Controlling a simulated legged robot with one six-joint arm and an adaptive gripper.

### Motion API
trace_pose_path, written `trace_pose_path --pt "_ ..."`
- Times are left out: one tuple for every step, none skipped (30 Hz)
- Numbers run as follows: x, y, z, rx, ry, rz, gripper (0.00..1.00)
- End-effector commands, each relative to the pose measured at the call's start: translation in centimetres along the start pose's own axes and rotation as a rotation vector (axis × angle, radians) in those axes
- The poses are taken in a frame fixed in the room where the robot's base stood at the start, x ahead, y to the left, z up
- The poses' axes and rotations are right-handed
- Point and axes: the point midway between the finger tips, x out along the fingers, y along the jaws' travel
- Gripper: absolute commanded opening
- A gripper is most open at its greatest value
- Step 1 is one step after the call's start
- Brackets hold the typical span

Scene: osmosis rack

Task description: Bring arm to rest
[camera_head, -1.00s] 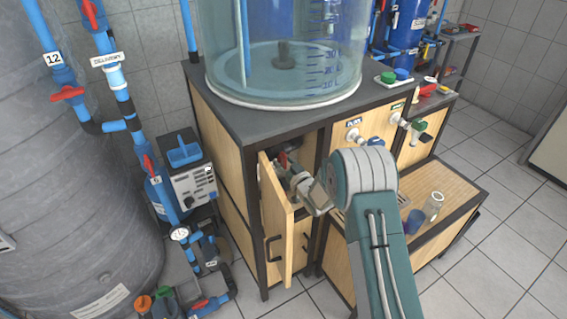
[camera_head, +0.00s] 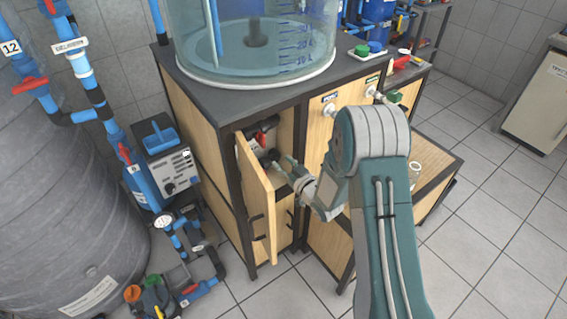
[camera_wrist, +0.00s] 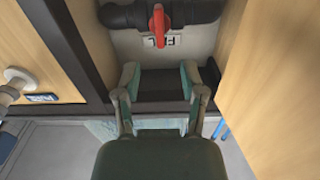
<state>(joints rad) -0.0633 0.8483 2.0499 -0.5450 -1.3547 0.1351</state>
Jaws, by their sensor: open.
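My gripper (camera_head: 283,170) is open and empty in front of the open cabinet compartment, beside the half-open wooden door (camera_head: 258,200). In the wrist view my gripper (camera_wrist: 161,78) has its two fingers spread with nothing between them. A red valve handle (camera_head: 261,138) on a dark pipe is inside the compartment, beyond the fingertips and apart from them. In the wrist view the red handle (camera_wrist: 158,22) points down above a label reading FILL (camera_wrist: 160,42). My arm is bent, with its elbow high in front of the cabinet.
A clear tank (camera_head: 250,45) stands on the dark cabinet top (camera_head: 215,98). Blue pipes (camera_head: 95,95) and a large grey tank (camera_head: 60,190) are at the left. A low wooden cabinet (camera_head: 430,160) stands to the right. Tiled floor (camera_head: 490,225) is clear at the right.

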Motion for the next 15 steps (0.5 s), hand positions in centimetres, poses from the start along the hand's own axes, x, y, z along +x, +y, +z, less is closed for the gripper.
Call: trace_pose_path --pt "-0.08 0.01 -0.01 0.0 0.0 0.0 0.53" --pt "-0.09 0.0 0.0 0.0 0.0 0.0 0.53" --pt "-0.08 0.0 0.0 0.0 0.0 0.0 0.53" --pt "-0.07 -0.01 0.0 0.0 0.0 0.0 0.53" --pt "-0.07 -0.01 0.0 0.0 0.0 0.0 0.53" --pt "-0.06 -0.01 0.0 0.0 0.0 0.0 0.53" --pt "-0.06 -0.01 0.0 0.0 0.0 0.0 0.53" --pt "-0.05 -0.01 0.0 0.0 0.0 0.0 0.53" --pt "-0.05 -0.01 0.0 0.0 0.0 0.0 0.53" --pt "-0.04 -0.01 0.0 0.0 0.0 0.0 0.53" --pt "-0.04 -0.02 0.0 0.0 0.0 0.0 0.53" --pt "-0.04 -0.01 0.0 0.0 0.0 0.0 0.53" --pt "-0.03 -0.01 -0.03 -0.001 -0.001 0.0 0.53" --pt "-0.02 0.04 -0.14 -0.002 -0.002 0.001 0.53" --pt "0.0 0.15 -0.43 -0.006 -0.007 0.006 0.53"
